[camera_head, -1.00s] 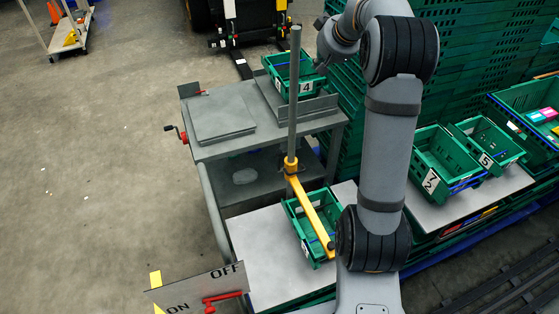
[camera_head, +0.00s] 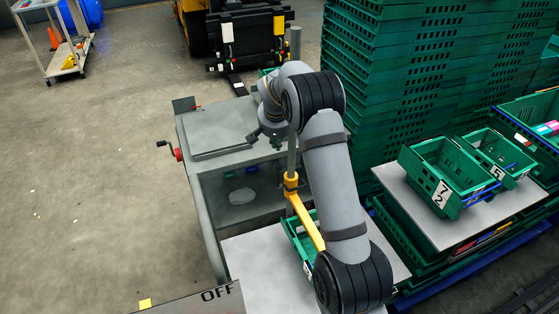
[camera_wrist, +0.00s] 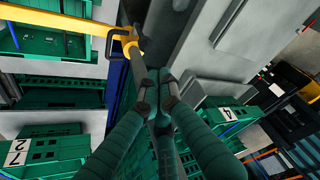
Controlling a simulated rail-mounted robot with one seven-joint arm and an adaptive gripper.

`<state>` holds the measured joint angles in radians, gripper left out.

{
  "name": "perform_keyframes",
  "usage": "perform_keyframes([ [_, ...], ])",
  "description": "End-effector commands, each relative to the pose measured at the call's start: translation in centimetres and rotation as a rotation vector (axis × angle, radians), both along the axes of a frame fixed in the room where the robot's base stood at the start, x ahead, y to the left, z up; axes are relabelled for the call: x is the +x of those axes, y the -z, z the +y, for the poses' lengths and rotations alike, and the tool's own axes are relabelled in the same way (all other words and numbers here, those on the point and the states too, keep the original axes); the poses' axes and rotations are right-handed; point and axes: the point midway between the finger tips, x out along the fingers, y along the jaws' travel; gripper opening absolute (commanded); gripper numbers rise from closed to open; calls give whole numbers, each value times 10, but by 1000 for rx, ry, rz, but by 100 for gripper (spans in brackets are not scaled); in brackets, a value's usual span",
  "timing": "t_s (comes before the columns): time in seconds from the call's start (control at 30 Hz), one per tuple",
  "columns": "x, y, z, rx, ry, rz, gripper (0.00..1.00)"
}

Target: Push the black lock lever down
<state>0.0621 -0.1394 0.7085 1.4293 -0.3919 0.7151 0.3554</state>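The yellow arm (camera_head: 305,220) is clamped by a yellow collar (camera_head: 291,184) to an upright grey pole (camera_head: 295,45). In the wrist view, a dark looped part (camera_wrist: 112,42) at the yellow collar (camera_wrist: 130,36) may be the black lock lever; I cannot be sure. The lever is not distinct in the head view. My gripper (camera_head: 273,140) is beside the pole, above the collar. In the wrist view my gripper's fingertips (camera_wrist: 160,76) are close together and look shut, with nothing clearly held. They appear below and right of the collar.
A grey table (camera_head: 245,155) with a red crank (camera_head: 176,152) stands left of the pole. A green crate (camera_head: 298,238) lies under the yellow arm, partly hidden by my arm. Stacked green crates (camera_head: 400,80) and a numbered crate (camera_head: 440,170) stand to the right.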

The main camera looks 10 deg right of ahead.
Motion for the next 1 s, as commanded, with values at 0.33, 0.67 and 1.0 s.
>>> perform_keyframes([
  [0.33, 1, 3, -1, 0, 0, 2, 0],
  [0.67, 20, 48, -6, 0, 1, 5, 0],
  [1.0, 38, 86, -10, 0, 0, 1, 0],
])
